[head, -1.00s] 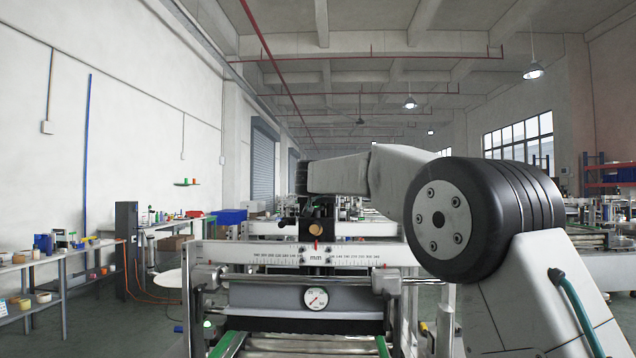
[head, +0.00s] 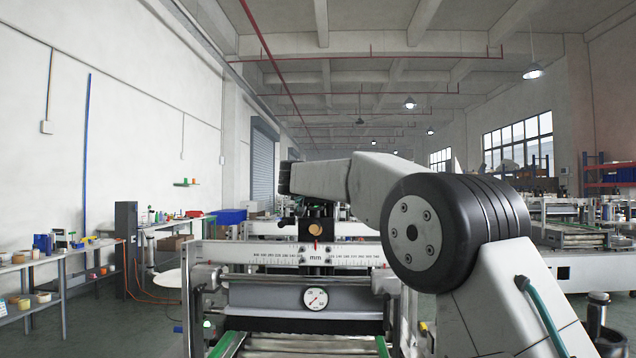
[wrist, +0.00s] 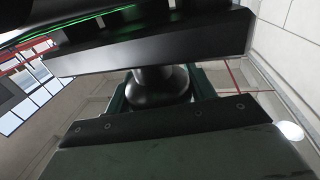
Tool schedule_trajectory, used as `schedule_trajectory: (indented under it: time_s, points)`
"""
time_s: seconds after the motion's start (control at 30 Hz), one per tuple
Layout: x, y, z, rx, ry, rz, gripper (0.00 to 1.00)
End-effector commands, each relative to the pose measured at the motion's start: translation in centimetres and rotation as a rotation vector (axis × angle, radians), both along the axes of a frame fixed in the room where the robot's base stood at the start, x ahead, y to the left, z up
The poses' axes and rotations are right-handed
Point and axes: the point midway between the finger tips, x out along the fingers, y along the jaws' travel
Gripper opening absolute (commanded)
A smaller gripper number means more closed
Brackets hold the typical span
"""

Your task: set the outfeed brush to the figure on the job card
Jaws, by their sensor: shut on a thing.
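The outfeed brush shows as a dark bristle strip (head: 300,326) under a grey beam. A round white dial (head: 316,298) sits on the beam; its figures are too small to read. Above is a white mm scale (head: 275,256) with a small red pointer (head: 317,245) at its centre. A black carriage with a brass-coloured disc (head: 316,230) stands over the scale. My gripper (head: 312,208) is just above the disc, its jaws hard to make out there. In the wrist view its jaws close on a dark rounded knob (wrist: 160,86). I cannot make out a job card.
A side table (head: 30,265) with tapes and small items stands at the left. A black upright box (head: 127,235) stands beside it. Other machine lines (head: 575,235) fill the right background. The floor at the left is open.

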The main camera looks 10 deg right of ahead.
Motion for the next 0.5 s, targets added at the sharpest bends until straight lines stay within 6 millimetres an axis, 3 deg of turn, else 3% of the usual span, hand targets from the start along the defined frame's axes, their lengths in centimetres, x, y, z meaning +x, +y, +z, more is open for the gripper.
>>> schedule_trajectory:
  time_s: [0.5]
  points:
    - [-0.3,-0.28,-0.11,0.002,-0.001,-0.374,0.32]
